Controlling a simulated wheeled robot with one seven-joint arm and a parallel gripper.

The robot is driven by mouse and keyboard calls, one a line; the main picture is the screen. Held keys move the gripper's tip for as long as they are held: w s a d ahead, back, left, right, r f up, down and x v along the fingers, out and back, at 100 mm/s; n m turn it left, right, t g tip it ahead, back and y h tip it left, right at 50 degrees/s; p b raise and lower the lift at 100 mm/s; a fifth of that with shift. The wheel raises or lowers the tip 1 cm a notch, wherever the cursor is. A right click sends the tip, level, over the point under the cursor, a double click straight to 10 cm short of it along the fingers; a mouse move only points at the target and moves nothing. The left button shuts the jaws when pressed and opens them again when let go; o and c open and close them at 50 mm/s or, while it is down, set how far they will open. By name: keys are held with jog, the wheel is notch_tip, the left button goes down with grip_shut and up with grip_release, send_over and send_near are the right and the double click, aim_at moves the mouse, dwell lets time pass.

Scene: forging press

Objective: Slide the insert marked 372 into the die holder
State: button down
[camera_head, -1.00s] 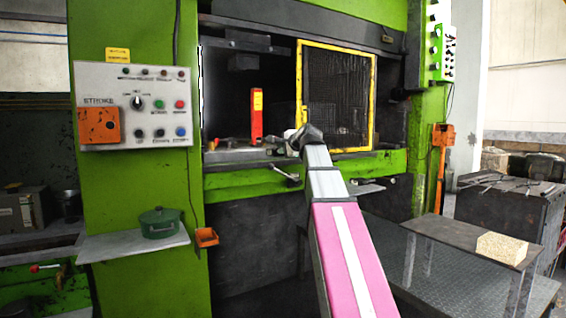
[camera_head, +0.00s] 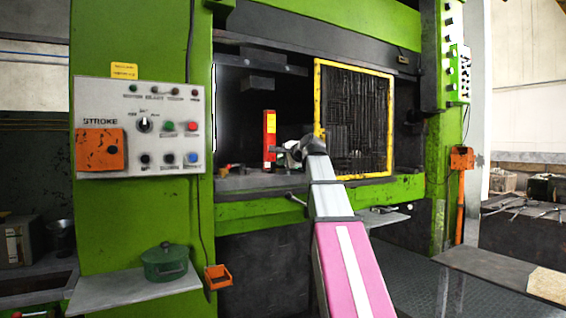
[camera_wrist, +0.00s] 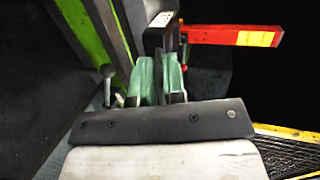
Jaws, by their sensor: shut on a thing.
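My gripper (camera_wrist: 160,82) has green fingers, shut on a dark block (camera_wrist: 155,30) with a white label, at the top of the wrist view. It appears to be the insert; its marking is too small to read. In the head view my gripper (camera_head: 292,152) is at the press opening, left of the yellow-framed mesh guard, and the block cannot be made out there. I cannot pick out the die holder in the dark opening.
A red post (camera_head: 269,138) with a yellow label stands in the opening, close left of my gripper; it shows in the wrist view (camera_wrist: 225,35). The mesh guard (camera_head: 354,120) is close right. A ball-ended lever (camera_wrist: 106,85) is left of my fingers. A control panel (camera_head: 140,128) is at left.

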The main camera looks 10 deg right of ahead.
aim_at(268, 167)
jog(key=shift+w+a, duration=0.55)
jog(key=shift+w, duration=1.2)
jog(key=shift+w+a, duration=0.55)
jog(key=shift+w, duration=1.15)
jog(key=shift+w+a, duration=0.55)
jog(key=shift+w, duration=1.2)
jog(key=shift+w+a+f, duration=0.15)
jog(key=shift+w+f, duration=0.25)
jog(key=shift+f, duration=0.15)
jog(key=shift+w+a+f, duration=0.15)
jog(key=shift+w+f, duration=0.25)
jog(key=shift+f, duration=0.9)
jog(key=shift+f, duration=0.3)
